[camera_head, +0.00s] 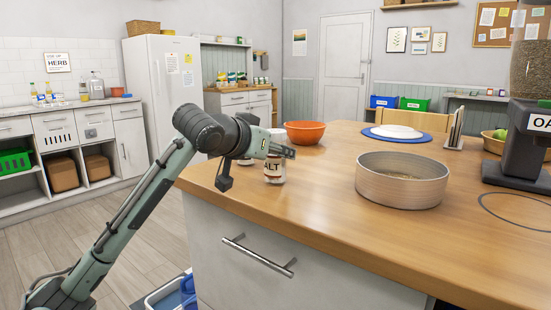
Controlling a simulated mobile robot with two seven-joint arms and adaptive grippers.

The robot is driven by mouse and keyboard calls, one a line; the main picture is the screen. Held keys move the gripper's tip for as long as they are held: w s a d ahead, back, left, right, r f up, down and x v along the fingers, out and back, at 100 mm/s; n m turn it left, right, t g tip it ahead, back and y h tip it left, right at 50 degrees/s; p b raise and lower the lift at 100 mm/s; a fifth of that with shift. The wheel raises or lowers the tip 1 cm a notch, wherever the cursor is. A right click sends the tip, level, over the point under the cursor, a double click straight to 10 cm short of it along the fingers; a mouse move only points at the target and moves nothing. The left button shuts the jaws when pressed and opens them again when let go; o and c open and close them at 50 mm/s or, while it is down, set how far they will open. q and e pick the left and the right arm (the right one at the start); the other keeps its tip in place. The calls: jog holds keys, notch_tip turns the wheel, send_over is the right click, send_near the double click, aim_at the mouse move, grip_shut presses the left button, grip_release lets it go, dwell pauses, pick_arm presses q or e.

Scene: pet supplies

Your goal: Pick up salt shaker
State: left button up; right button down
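The salt shaker (274,173) stands upright near the left edge of the wooden counter top. It is a small white and brown container with the letters "ALT" showing. My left gripper (286,151) comes in from the left and is level with the shaker's top, covering it in this view. I cannot tell whether its fingers touch the shaker or are open or shut. My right gripper is not in view.
A beige round bowl (402,185) stands to the right of the shaker. An orange bowl (305,130) and a white plate on a blue mat (397,134) are behind. A dark dispenser (522,140) stands far right. The counter front near the shaker is clear.

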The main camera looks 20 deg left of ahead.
pick_arm(q)
jog(key=c, duration=0.6)
jog(key=shift+c, duration=0.2)
jog(key=shift+r, duration=0.1)
